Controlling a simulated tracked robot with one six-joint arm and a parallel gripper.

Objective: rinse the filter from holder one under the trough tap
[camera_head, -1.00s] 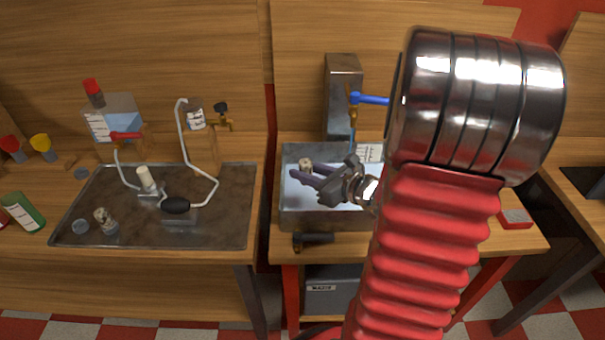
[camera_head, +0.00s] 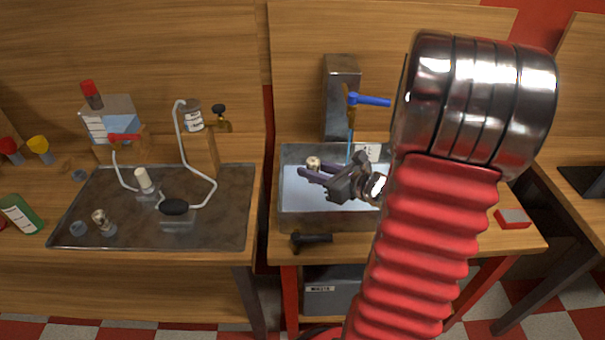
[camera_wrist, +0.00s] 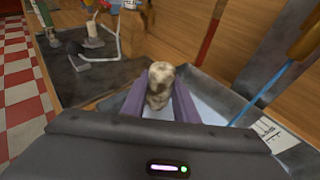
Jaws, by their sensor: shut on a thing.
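My gripper (camera_head: 315,172) is over the metal trough (camera_head: 325,220), its purple fingers shut on a small pale, brown-stained filter (camera_head: 313,162). In the wrist view the blotchy filter (camera_wrist: 160,84) stands between the two fingertips. The trough tap (camera_head: 368,99) has a blue lever on a grey metal column behind the trough. A thin blue stream (camera_wrist: 270,92) comes down to the right of the filter in the wrist view, apart from it. The head view shows it behind and right of the fingertips. The trough holds a pale, bluish-white surface.
A dark tray (camera_head: 120,210) on the left bench carries a white cylinder, tubing, a black bulb and a small stained piece. A red box (camera_head: 513,218) sits to the right.

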